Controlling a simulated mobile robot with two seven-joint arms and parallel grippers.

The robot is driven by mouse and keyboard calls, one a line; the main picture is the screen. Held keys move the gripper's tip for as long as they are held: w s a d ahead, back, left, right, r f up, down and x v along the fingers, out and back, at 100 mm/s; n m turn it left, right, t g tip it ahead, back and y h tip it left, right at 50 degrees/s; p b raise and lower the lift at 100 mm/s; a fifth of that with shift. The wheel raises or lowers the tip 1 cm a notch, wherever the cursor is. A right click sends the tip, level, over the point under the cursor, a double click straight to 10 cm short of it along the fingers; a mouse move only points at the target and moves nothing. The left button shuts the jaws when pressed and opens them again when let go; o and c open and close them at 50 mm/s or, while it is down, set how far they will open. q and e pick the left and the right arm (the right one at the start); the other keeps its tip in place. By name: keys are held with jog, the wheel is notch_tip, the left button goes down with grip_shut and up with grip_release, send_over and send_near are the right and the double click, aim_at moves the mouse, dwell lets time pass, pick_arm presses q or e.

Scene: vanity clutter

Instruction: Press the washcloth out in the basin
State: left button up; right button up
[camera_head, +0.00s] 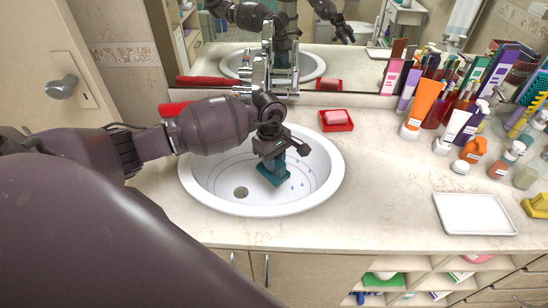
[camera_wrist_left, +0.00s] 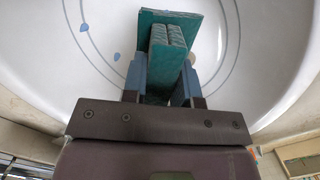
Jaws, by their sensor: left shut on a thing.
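The teal washcloth (camera_head: 272,176) is folded and sits low in the white basin (camera_head: 334,168), right of the drain. My left gripper (camera_head: 273,160) reaches down into the basin from above and is shut on the washcloth. In the left wrist view the two blue-grey fingers (camera_wrist_left: 164,82) stand on either side of the upright teal fold (camera_wrist_left: 166,45). A wider flat teal part lies beyond it, against or close to the basin floor; I cannot tell whether it touches. Blue drops show on the basin wall (camera_wrist_left: 210,25). My right gripper does not show directly.
A chrome tap (camera_head: 262,75) stands behind the basin. A red dish with pink soap (camera_head: 336,119) is at its back right. Several bottles and boxes (camera_head: 424,105) crowd the right counter. An empty white tray (camera_head: 474,214) lies at the front right. The front counter is clear.

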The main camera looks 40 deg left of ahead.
aim_at(274, 175)
pick_arm(q)
notch_tip(274, 175, down, 6)
jog(key=b, duration=0.3)
jog(key=shift+f+b, duration=0.85)
jog(key=shift+f, duration=0.05)
jog(key=shift+f+b, duration=0.65)
jog(key=shift+f, duration=0.15)
jog(key=shift+f, duration=0.15)
jog(key=shift+f, duration=0.1)
jog(key=shift+f+b, duration=0.2)
jog(key=shift+b, duration=0.2)
